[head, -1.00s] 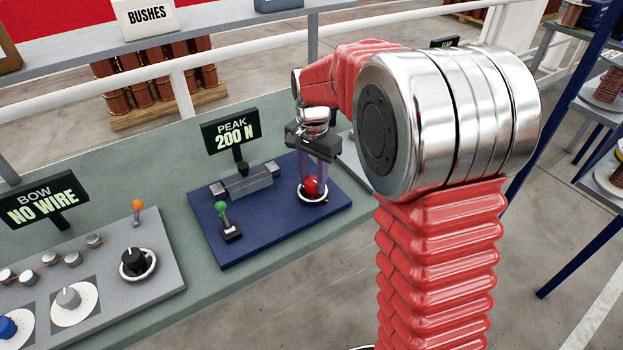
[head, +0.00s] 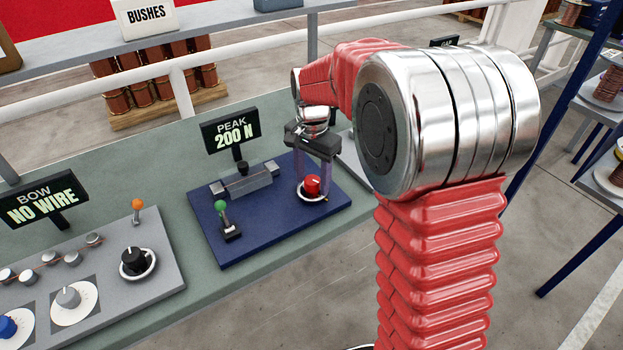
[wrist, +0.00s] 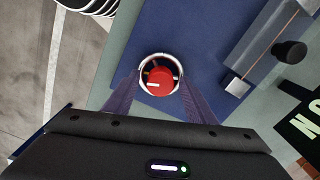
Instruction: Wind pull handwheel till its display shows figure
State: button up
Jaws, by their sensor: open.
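The pull handwheel is a red knob (head: 312,184) with a white mark, inside a pale ring on the right of the blue plate (head: 270,245). The red knob also shows in the wrist view (wrist: 160,80), inside its ring between my fingers. My gripper (head: 316,184) points down over it, jaws open, one purple finger on each side and apart from the knob. The display (head: 231,130) behind the plate reads "PEAK 200 N". In the wrist view the white mark is at the knob's lower left.
A green-knobbed lever (head: 221,206) and a grey clamp block (head: 245,181) are on the blue plate. A white rail (head: 130,62) runs behind.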

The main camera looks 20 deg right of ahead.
aim_at(312, 180)
notch_tip(312, 180, up, 14)
jog(key=shift+f, duration=0.2)
dwell(0.4)
jog(key=s+f+n+t, duration=0.3)
jog(key=s+n, duration=0.7)
jog(key=s, duration=1.5)
jog(key=t, duration=0.2)
jog(key=shift+s+a+t, duration=0.15)
jog(key=shift+s+t, duration=0.1)
jog(key=shift+t, duration=0.05)
dwell(2.0)
